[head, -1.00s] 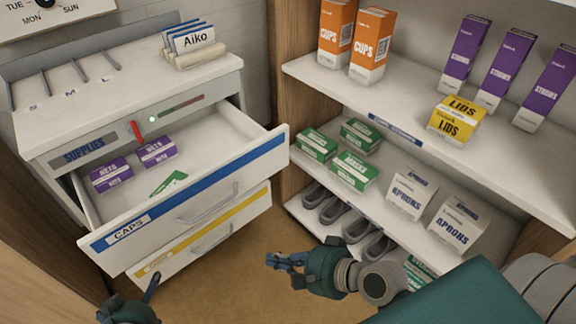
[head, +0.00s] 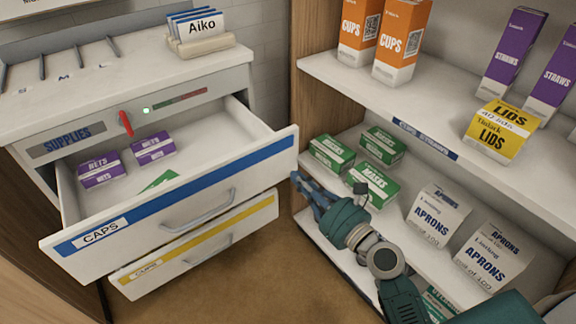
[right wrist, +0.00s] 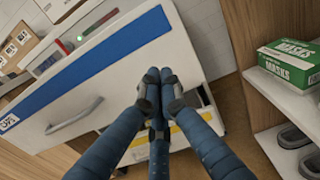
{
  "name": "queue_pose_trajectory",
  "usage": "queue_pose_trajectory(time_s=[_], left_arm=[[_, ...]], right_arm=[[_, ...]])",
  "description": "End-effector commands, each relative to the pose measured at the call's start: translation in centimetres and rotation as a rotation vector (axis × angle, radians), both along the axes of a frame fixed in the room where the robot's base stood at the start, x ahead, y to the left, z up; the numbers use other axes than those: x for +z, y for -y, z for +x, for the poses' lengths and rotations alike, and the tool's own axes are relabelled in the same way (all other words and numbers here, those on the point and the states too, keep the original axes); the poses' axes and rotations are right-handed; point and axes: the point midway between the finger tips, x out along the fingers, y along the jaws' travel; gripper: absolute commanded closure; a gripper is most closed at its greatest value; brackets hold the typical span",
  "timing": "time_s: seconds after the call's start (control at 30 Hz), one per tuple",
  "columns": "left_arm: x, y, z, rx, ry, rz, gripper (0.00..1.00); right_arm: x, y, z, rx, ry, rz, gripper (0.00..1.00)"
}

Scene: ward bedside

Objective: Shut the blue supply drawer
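The blue supply drawer (head: 180,195) has a blue stripe, a CAPS label and a bar handle (head: 197,213). It stands pulled out of the white cabinet. Purple NETS boxes (head: 153,148) and a partly hidden green item (head: 161,180) lie inside it. My right gripper (head: 299,180) is at the right end of the drawer front. In the right wrist view its fingertips (right wrist: 158,78) are together with nothing between them, in front of the drawer front (right wrist: 100,75). I cannot tell whether they touch it. My left gripper is out of view.
A yellow-striped drawer (head: 200,247) is below the blue one. Shelves on the right hold green MASKS boxes (head: 372,184), white APRONS boxes (head: 437,214) and a yellow LIDS box (head: 500,132). The shelf post (head: 323,100) stands close to the drawer's right end.

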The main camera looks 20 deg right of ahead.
Motion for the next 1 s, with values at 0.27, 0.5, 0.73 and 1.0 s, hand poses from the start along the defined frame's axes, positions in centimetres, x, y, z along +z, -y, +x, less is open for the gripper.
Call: queue_pose_trajectory(time_s=[0.27,0.5,0.73,1.0], left_arm=[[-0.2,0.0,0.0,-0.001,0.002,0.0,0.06],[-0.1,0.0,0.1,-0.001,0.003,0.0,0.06],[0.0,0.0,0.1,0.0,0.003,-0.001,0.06],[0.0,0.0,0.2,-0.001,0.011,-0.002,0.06]], right_arm=[[-0.1,-1.4,4.0,0.001,0.0,0.0,1.0],[-0.1,-1.6,4.8,0.001,-0.003,-0.002,1.0],[-0.1,-1.6,4.8,0.001,-0.002,-0.002,1.0],[0.0,-1.7,6.2,0.001,0.0,-0.001,1.0]])
